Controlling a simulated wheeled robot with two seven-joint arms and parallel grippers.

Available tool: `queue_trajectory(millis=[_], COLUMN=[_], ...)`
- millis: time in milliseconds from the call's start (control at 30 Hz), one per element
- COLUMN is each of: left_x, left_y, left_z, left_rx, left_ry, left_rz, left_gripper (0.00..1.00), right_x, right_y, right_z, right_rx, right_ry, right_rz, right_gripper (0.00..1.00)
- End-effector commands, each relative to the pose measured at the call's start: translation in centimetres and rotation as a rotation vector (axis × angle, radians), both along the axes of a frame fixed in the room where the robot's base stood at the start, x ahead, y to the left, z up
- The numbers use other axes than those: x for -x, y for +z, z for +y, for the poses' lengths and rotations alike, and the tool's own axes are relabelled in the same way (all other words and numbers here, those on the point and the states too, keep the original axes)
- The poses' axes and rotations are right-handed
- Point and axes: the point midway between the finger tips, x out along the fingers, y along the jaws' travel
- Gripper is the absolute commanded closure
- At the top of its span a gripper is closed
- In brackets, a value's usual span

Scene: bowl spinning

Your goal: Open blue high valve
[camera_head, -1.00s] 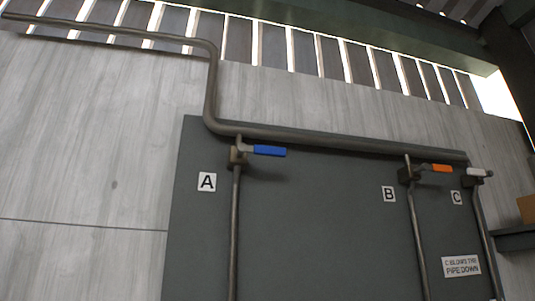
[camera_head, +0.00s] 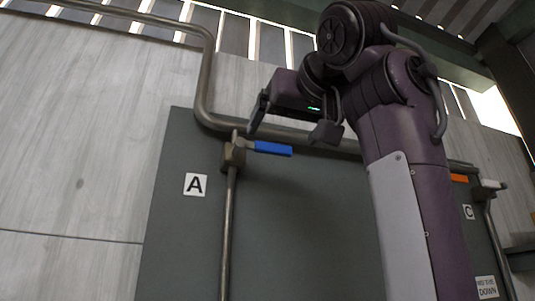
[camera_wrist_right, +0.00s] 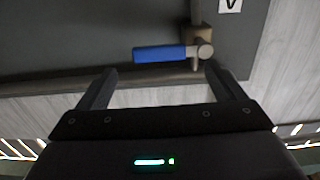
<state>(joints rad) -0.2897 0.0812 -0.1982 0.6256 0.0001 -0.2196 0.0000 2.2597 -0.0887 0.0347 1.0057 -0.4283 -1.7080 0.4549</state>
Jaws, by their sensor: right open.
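The blue valve handle (camera_head: 273,148) lies nearly level, pointing right from its valve body (camera_head: 234,154) on the pipe beside label A (camera_head: 195,184). In the right wrist view the blue handle (camera_wrist_right: 160,53) lies across the picture, just beyond the fingertips. My right gripper (camera_head: 290,126) is open, with its fingers spread above and around the handle's far end in the head view. In the wrist view my right gripper (camera_wrist_right: 160,80) has nothing between its fingers, and I see no contact with the handle. My left gripper is not in view.
A horizontal pipe (camera_head: 205,85) bends down and runs along the top of the dark grey panel (camera_head: 290,230). An orange handle (camera_head: 459,178) and a white handle (camera_head: 493,184) are at the right, the orange one partly hidden by my right arm. Label C (camera_head: 468,212) shows beside them.

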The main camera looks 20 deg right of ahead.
Motion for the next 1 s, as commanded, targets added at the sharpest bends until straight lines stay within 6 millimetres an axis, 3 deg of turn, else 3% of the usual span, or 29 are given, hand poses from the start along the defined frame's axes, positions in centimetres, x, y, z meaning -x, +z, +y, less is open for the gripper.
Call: queue_trajectory(millis=[233,500,900,1000], left_x=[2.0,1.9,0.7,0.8], left_y=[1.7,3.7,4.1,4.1], left_z=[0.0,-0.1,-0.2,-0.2], left_rx=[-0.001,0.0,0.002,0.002], left_ry=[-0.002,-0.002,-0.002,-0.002], left_rz=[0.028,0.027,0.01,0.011], left_gripper=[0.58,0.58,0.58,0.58], right_x=[-2.8,-6.7,-7.6,-7.6], right_y=[0.5,0.4,0.1,0.1], right_z=[0.1,0.2,0.3,0.3], right_rx=[0.0,0.0,0.001,0.001], right_ry=[0.0,-0.001,0.0,0.0], right_rz=[0.002,-0.001,-0.002,-0.002], right_gripper=[0.11,0.11,0.11,0.24])
